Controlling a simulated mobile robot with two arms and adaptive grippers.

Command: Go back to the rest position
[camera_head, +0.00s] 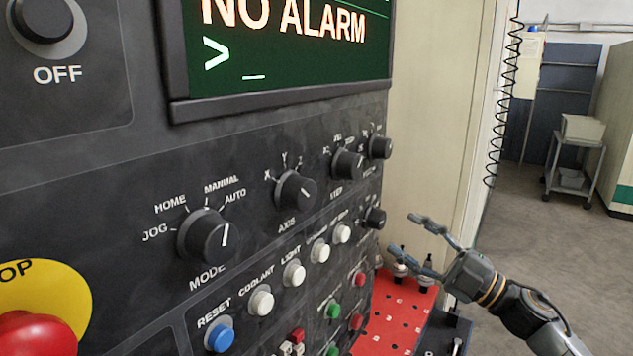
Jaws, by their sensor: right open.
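My right gripper (408,240) comes in from the lower right, its two fingers spread apart with nothing between them. It is open, to the right of the control panel (130,180) and above a red perforated surface. The fingertips appear close to the panel's right edge; whether they touch anything there I cannot tell. My left gripper does not show.
The panel has a mode knob (205,237), an axis knob (295,190), a blue reset button (219,334) and a red stop button (38,334). Its screen (290,60) reads NO ALARM. A red perforated surface (390,318) lies below my gripper. Open floor (530,240) with a grey cart (573,160) lies right.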

